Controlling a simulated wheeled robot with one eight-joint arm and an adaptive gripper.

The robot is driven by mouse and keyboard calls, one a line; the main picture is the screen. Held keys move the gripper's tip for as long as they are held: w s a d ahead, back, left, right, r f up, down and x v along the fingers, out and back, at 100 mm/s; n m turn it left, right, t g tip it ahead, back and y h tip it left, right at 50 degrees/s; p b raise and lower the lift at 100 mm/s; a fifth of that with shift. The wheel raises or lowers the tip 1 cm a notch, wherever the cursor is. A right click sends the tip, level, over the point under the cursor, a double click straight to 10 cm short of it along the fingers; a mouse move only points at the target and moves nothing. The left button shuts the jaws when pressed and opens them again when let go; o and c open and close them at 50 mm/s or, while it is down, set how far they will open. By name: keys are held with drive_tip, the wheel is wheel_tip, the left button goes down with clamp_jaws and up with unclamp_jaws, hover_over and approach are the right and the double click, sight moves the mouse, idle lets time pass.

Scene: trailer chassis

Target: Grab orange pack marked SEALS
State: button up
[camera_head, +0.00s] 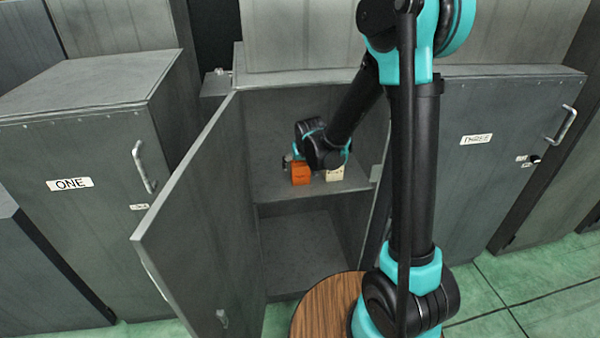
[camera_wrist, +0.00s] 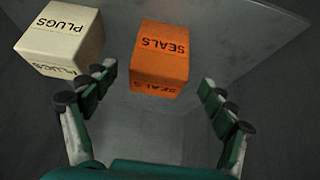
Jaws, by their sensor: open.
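The orange pack marked SEALS (camera_head: 301,173) sits on the upper shelf inside the open middle cabinet, partly hidden by my arm. In the wrist view the orange pack (camera_wrist: 161,58) lies ahead of my gripper (camera_wrist: 160,100), roughly in line with the gap between the fingers. My gripper is open and empty, with its fingers spread to either side and the pack beyond or near their tips. Contact does not show. In the head view my wrist largely hides the gripper.
A cream pack marked PLUGS (camera_wrist: 62,38) sits beside the orange one; it shows in the head view (camera_head: 335,173). The cabinet door (camera_head: 195,225) stands open at left. The shelf edge (camera_head: 310,190) runs below the packs. Closed cabinets ONE (camera_head: 85,210) and THREE (camera_head: 490,170) flank it.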

drive_tip(key=shift+x, duration=2.9)
drive_tip(key=shift+d, duration=0.1)
drive_tip(key=c, duration=1.4)
